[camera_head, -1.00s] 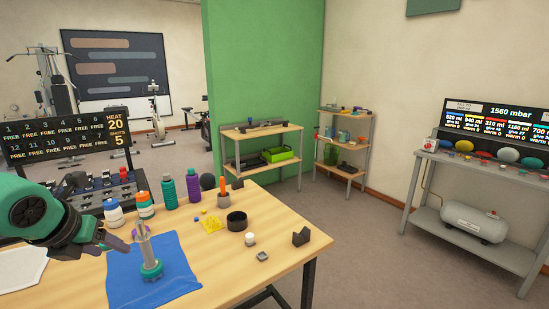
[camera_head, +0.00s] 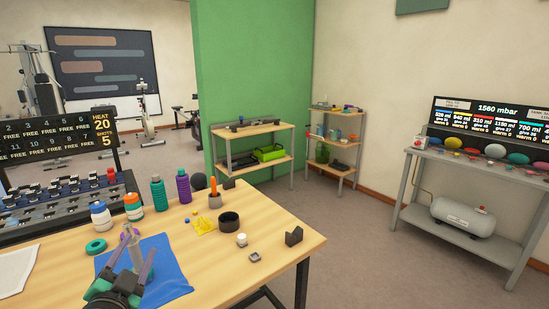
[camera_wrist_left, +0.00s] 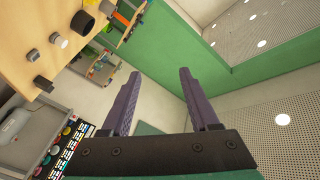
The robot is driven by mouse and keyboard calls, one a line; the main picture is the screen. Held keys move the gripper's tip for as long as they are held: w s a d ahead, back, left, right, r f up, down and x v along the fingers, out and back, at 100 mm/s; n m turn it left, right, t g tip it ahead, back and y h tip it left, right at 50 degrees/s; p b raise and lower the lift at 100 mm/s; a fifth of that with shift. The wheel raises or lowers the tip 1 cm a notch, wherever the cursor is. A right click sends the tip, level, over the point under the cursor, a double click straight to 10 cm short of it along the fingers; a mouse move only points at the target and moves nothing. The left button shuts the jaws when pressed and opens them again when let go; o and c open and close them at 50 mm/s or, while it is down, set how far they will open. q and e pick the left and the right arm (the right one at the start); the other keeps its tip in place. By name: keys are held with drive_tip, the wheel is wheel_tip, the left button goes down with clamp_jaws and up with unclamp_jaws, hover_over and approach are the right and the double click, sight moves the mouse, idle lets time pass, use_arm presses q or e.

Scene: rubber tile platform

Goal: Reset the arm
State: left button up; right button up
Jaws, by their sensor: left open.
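My left gripper (camera_head: 138,240) is in the lower left of the head view, in front of the blue mat (camera_head: 168,270). Its two purple fingers are spread apart. In the left wrist view the fingers (camera_wrist_left: 155,82) are open with nothing between them. A grey post (camera_head: 135,254) stands on the mat behind the gripper; its base is hidden by the gripper. My right gripper is not in view.
White-and-blue (camera_head: 101,215), orange-banded (camera_head: 133,207), green (camera_head: 158,193) and purple (camera_head: 183,187) bottles stand along the table's back. A black ring (camera_head: 229,222), a yellow piece (camera_head: 203,223), a white cylinder (camera_head: 241,240) and a dark block (camera_head: 294,236) lie right.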

use_arm(q)
drive_tip(key=s+f+n+g, duration=0.2)
drive_tip(key=s+f+g, duration=0.2)
drive_tip(key=f, duration=0.5)
drive_tip(key=s+f+n+g, duration=0.3)
drive_tip(key=s+f+g, duration=0.2)
drive_tip(key=f, duration=0.4)
drive_tip(key=s+d+f+g+h, duration=0.3)
drive_tip(key=s+d+f+g, duration=0.35)
drive_tip(key=s+f, duration=0.55)
drive_tip(key=f, duration=1)
drive_tip(key=s+f, duration=0.2)
drive_tip(key=f, duration=0.9)
drive_tip(key=s+a+f+g, duration=0.1)
drive_tip(key=s+a+f, duration=0.2)
drive_tip(key=s+f, duration=0.9)
drive_tip(key=s, duration=0.3)
drive_tip(key=shift+s+f, duration=0.2)
drive_tip(key=shift+f, duration=0.2)
drive_tip(key=shift+a+g, duration=0.1)
drive_tip(key=shift+g, duration=0.15)
